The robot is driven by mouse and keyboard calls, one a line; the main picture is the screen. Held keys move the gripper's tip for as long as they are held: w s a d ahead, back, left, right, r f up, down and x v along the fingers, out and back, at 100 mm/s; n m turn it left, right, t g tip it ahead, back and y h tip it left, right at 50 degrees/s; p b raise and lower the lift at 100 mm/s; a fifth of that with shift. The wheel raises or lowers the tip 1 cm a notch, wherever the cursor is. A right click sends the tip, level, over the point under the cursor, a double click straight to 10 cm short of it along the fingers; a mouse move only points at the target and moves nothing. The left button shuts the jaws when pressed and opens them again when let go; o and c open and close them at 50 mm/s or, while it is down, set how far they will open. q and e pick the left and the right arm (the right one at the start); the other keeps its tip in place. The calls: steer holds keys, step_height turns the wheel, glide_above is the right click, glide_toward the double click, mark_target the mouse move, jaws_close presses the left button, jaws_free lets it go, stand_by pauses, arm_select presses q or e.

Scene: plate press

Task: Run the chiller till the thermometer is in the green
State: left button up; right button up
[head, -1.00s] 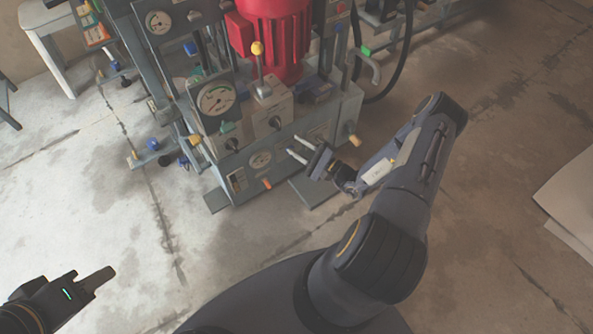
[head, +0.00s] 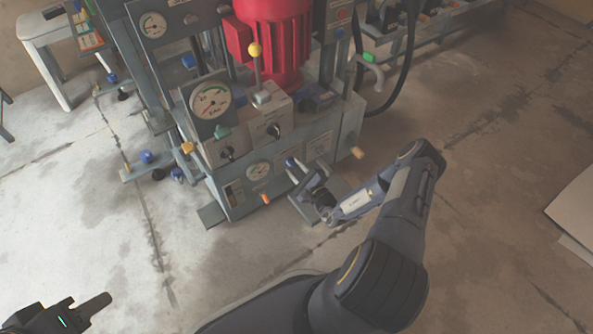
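The press unit stands at upper centre in the head view. Its front carries a large round dial (head: 210,100) with green and red bands and a smaller pale dial (head: 259,170) low on the front panel. I cannot tell which is the thermometer, and the needle of the small one is too small to read. Dark knobs (head: 274,131) and (head: 227,153) sit on the grey boxes. My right gripper (head: 292,170) is close to the lower front panel, right of the small dial; contact and finger gap are unclear. My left gripper (head: 92,305) is low at left, away from the unit, seen edge-on.
A yellow-knobbed lever (head: 255,50) rises before the red motor (head: 272,40). A black hose (head: 401,80) hangs at right. The floor in front is clear.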

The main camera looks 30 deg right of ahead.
jaws_close()
steer(key=shift+m, duration=0.4)
steer(key=shift+m+p, duration=0.7)
steer(key=shift+m, duration=0.4)
steer(key=m+p, duration=0.1)
steer(key=m, duration=0.8)
steer(key=shift+m+p, duration=0.35)
steer(key=shift+m, duration=0.05)
steer(key=m, duration=0.5)
steer(key=shift+m, duration=0.3)
